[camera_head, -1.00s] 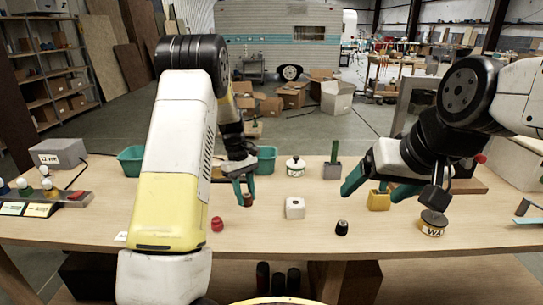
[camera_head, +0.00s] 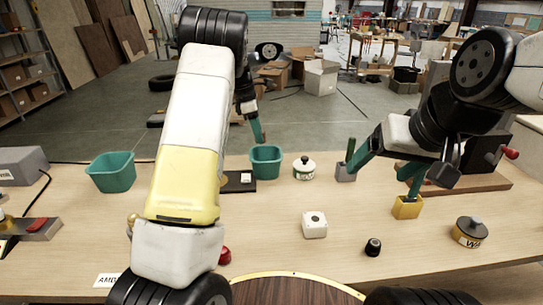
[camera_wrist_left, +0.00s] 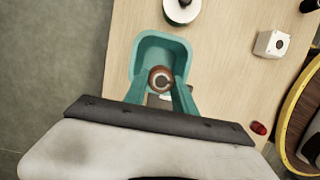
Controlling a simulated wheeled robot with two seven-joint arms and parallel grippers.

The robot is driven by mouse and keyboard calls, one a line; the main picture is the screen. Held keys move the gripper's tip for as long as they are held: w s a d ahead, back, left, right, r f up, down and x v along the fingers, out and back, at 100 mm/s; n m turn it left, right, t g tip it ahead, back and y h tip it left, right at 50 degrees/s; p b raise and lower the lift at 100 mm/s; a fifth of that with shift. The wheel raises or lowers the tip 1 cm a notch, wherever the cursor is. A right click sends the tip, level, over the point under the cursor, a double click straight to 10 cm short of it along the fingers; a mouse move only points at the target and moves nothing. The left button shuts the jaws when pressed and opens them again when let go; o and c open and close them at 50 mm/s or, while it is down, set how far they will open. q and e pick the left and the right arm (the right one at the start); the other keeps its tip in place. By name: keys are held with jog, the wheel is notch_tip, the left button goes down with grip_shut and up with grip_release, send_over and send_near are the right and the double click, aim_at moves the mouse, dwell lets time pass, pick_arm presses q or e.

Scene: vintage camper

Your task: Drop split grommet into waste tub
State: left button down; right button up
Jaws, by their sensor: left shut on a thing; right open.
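My left gripper (camera_head: 258,132) is shut on the split grommet, a small reddish-brown ring (camera_wrist_left: 160,79) seen between its teal fingers in the left wrist view. The gripper is above a teal tub (camera_head: 266,163) behind the middle of the table. In the left wrist view the ring appears over the inside of that tub (camera_wrist_left: 140,50). A second teal tub (camera_head: 110,174) stands at the left; no label shows which is the waste tub. My right gripper (camera_head: 388,172) is open and empty, over the yellow block (camera_head: 407,209) and grey block (camera_head: 345,173).
A white lidded jar (camera_head: 304,169) stands right of the middle tub. A white box (camera_head: 314,225), a black knob (camera_head: 373,247), a red cap (camera_head: 224,256) and a dark-topped tin (camera_head: 469,232) are on the table. The table's front middle has free room.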

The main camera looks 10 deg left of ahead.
pick_arm(q)
jog(key=shift+f, duration=2.9)
jog(key=c, duration=0.9)
grip_release()
jog(key=shift+c, duration=0.2)
